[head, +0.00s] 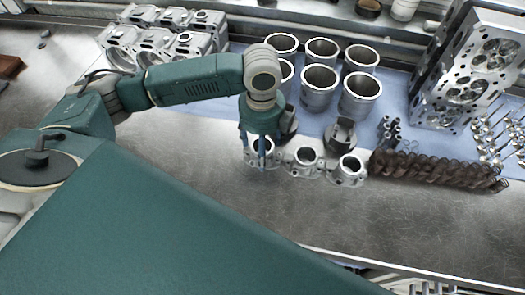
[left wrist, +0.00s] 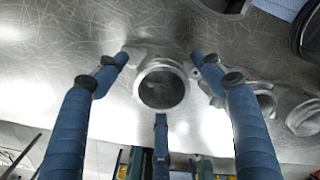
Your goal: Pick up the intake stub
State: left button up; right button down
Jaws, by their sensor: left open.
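Several grey metal intake stubs stand on the bench: three in a row in the head view, the left one (head: 274,157), the middle one (head: 305,158) and the right one (head: 348,170). My left gripper (head: 254,160) points down at the left stub, its blue fingers partly covering it. In the left wrist view this stub (left wrist: 164,88) shows its round bore between the spread fingers of my left gripper (left wrist: 160,72). The gripper is open; I cannot tell whether a finger touches the stub. My right gripper is not in view.
Cylinder liners (head: 319,88) and dark pistons (head: 341,136) stand behind the stubs. Brown coil springs (head: 438,172) lie to the right, a cylinder head (head: 470,75) behind them. Grey castings (head: 170,45) fill the back left. The bench front (head: 400,225) is bare.

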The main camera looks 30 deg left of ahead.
pick_arm(q)
jog(key=shift+f, duration=0.35)
jog(key=c, duration=1.5)
